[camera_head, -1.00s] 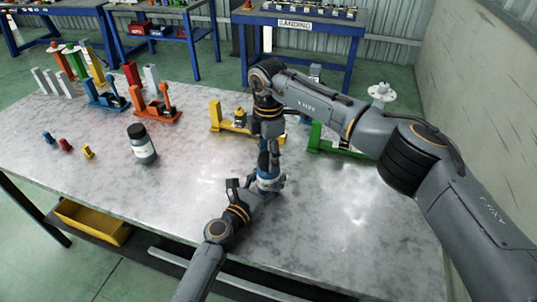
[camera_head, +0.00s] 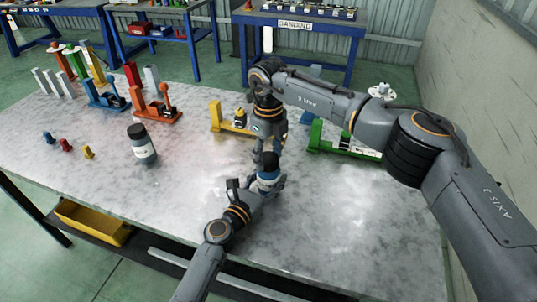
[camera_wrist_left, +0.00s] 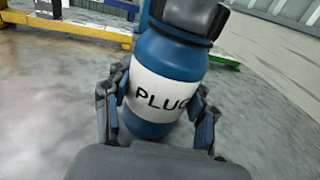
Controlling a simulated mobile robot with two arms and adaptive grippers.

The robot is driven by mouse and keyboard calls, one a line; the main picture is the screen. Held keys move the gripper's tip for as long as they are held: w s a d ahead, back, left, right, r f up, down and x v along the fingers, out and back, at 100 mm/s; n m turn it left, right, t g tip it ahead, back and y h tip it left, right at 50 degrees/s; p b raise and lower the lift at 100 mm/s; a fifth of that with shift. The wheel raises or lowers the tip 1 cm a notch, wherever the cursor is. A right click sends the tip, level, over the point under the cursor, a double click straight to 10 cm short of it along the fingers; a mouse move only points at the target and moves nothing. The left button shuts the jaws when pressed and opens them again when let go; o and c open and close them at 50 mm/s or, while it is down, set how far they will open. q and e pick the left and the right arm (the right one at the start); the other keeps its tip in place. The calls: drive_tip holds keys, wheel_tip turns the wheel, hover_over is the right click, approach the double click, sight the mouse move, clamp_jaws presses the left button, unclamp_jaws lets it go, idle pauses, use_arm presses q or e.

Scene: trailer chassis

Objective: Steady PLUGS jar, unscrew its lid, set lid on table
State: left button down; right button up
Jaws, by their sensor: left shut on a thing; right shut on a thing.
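The PLUGS jar is blue with a white label. It stands upright near the front middle of the table in the head view (camera_head: 268,184) and fills the middle of the left wrist view (camera_wrist_left: 160,92). My left gripper (camera_head: 254,190) is shut around its body from the front left. Its fingers (camera_wrist_left: 158,108) press both sides of the label. A dark lid (camera_wrist_left: 190,15) shows at the jar's top, cut off by the frame edge. My right gripper (camera_head: 268,160) points down from above and is shut on the lid; its fingers hide most of the lid in the head view.
A dark jar with a white label (camera_head: 142,145) stands to the left, near small colored plugs (camera_head: 66,145). A yellow fixture (camera_head: 232,120) and a green fixture (camera_head: 340,145) stand behind the jar. The table (camera_head: 190,195) is bare left and right of the grippers.

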drive_tip(key=n, duration=0.7)
drive_tip(key=shift+n, duration=0.4)
drive_tip(key=n, duration=0.3)
drive_tip(key=shift+n, duration=0.4)
drive_tip(key=n, duration=0.5)
drive_tip(key=shift+w+r, duration=0.1)
drive_tip(key=shift+r, duration=0.25)
drive_tip(key=shift+r, duration=0.85)
